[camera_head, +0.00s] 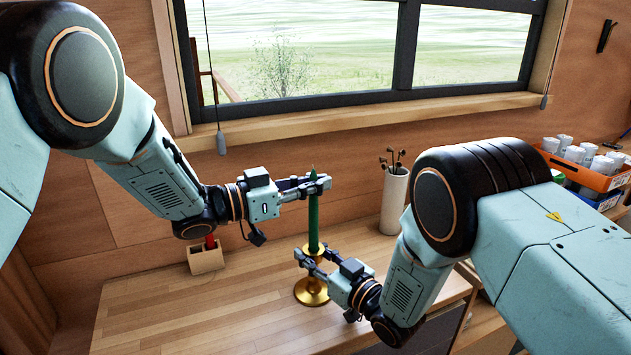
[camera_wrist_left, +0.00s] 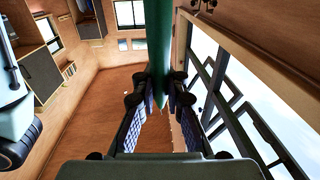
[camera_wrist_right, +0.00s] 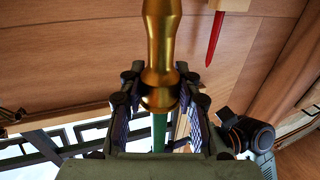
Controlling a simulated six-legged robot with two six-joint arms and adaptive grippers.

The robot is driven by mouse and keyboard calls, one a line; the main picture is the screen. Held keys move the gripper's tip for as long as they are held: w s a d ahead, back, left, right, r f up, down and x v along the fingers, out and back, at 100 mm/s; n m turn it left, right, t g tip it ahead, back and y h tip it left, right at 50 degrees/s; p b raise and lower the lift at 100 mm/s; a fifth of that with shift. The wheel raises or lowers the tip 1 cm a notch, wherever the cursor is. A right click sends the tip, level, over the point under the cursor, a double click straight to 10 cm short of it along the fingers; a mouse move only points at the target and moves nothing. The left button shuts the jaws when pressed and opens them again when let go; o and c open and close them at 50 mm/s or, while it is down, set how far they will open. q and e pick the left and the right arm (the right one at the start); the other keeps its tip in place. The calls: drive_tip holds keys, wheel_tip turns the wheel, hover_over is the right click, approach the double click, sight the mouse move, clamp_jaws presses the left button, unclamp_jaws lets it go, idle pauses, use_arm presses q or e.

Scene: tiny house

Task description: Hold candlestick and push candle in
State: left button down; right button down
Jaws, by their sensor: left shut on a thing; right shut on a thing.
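A green candle (camera_head: 314,222) stands upright above a brass candlestick (camera_head: 311,291) on the wooden table. My left gripper (camera_head: 318,184) is shut on the candle near its top; the left wrist view shows the candle (camera_wrist_left: 158,45) between the fingers. My right gripper (camera_head: 305,254) is shut on the candlestick's stem below its upper dish; the right wrist view shows the brass stem (camera_wrist_right: 161,50) between the fingers, with some green of the candle (camera_wrist_right: 159,130) beyond. The candle's lower end meets the candlestick's top in the head view, but I cannot tell how deep it sits.
A red candle in a small wooden block (camera_head: 206,258) stands at the table's back left. A white cylindrical holder (camera_head: 394,200) with dark sticks stands at the back right. An orange crate (camera_head: 590,172) with white cylinders is at far right. The table's front left (camera_head: 180,320) is clear.

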use_arm(q)
drive_tip(key=shift+f, duration=0.15)
drive_tip(key=shift+f, duration=0.3)
drive_tip(key=c, duration=1.3)
unclamp_jaws()
drive_tip(key=v, duration=1.2)
